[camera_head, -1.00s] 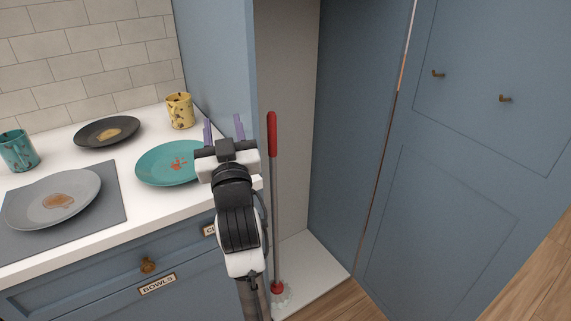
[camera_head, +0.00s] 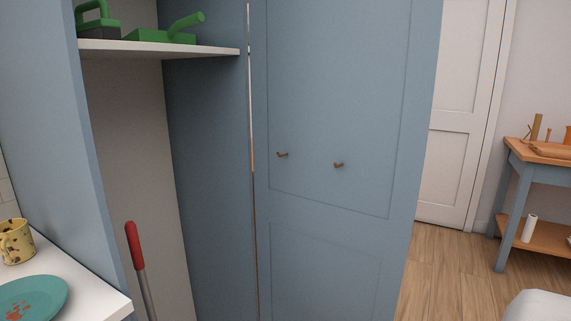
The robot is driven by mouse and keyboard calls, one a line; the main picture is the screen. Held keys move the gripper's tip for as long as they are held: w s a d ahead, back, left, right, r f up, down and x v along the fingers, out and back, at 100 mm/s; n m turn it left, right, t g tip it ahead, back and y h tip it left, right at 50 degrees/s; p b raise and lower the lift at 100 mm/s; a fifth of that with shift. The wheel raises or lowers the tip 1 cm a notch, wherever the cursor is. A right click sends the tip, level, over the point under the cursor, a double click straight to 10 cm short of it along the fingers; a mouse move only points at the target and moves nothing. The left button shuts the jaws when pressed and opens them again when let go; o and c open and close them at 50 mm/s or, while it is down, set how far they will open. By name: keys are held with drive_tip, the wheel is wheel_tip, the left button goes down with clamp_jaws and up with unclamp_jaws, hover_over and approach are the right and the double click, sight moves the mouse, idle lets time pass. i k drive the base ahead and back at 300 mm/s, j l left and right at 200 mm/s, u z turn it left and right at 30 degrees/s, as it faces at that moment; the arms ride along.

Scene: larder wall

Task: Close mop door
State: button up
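The blue mop door (camera_head: 335,85) stands open in the middle of the head view, its panelled face turned toward me. Two small brass-coloured handles (camera_head: 282,155) sit on it at mid height, the second one further right. The tall cupboard's opening is to the left of the door. Inside it a mop with a red grip (camera_head: 133,243) stands upright with a slight tilt; its lower end is out of frame. My gripper is not in view, so its state is hidden.
A white shelf (camera_head: 160,49) in the cupboard holds green cleaning tools (camera_head: 165,34). At lower left, the white counter (camera_head: 95,296) holds a teal plate (camera_head: 32,300) and a yellow mug (camera_head: 15,241). A wooden-topped table (camera_head: 540,153) stands far right. Bare wood floor (camera_head: 450,265) shows right of the door.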

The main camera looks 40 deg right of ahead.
sight(341, 92)
drive_tip(key=l+u, duration=0.35)
drive_tip(key=k+l+u, duration=0.1)
drive_tip(key=l+u, duration=0.2)
drive_tip(key=l, duration=0.25)
drive_tip(key=k+l+u, duration=0.1)
drive_tip(key=l, duration=0.25)
drive_tip(key=k+l+u, duration=0.1)
drive_tip(key=l, duration=0.2)
drive_tip(key=k+l+u, duration=0.1)
drive_tip(key=l, duration=0.2)
drive_tip(key=k+l, duration=0.15)
drive_tip(key=l, duration=0.25)
drive_tip(key=k+l, duration=0.15)
drive_tip(key=l, duration=0.3)
drive_tip(key=k+l+u, duration=0.1)
drive_tip(key=l, duration=0.3)
drive_tip(key=k+l, duration=0.15)
drive_tip(key=l, duration=0.25)
drive_tip(key=k+l, duration=0.15)
drive_tip(key=l, duration=0.25)
drive_tip(key=k+l+u, duration=0.1)
drive_tip(key=l, duration=0.3)
drive_tip(key=k+l, duration=0.25)
drive_tip(key=l, duration=0.15)
drive_tip(key=k+l, duration=0.15)
drive_tip(key=l, duration=0.25)
drive_tip(key=j+u, duration=0.1)
drive_tip(key=j, duration=0.05)
